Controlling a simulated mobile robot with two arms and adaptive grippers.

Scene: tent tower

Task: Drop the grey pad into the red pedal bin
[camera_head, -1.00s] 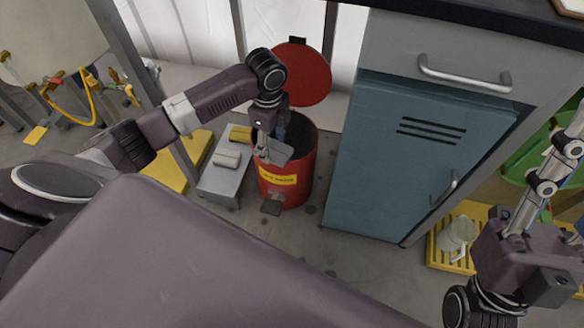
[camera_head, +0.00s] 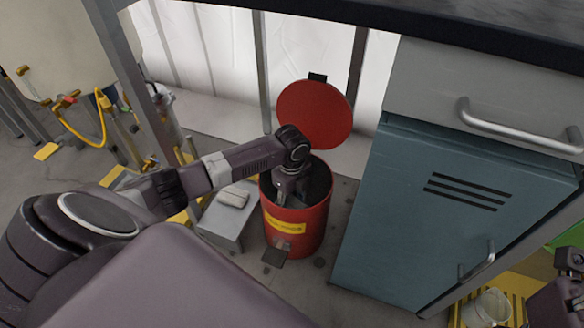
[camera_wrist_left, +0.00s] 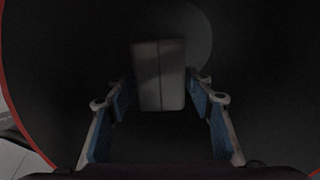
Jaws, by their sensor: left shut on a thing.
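The red pedal bin (camera_head: 296,235) stands on the floor with its round lid (camera_head: 315,113) up. It has a yellow label, and a pedal shows at its front. My left gripper (camera_head: 284,200) points down into the bin's mouth, its tips largely hidden in the head view. In the left wrist view, my left gripper (camera_wrist_left: 160,98) is shut on the grey pad (camera_wrist_left: 158,78), a pale block with a line down its middle. The dark bin interior surrounds it. My right gripper's fingers are out of view.
A small grey stool (camera_head: 222,222) left of the bin holds another pale block (camera_head: 233,197). A blue-grey cabinet (camera_head: 430,220) stands to the right under the dark worktop (camera_head: 440,35). A white jug (camera_head: 487,308) is at the lower right.

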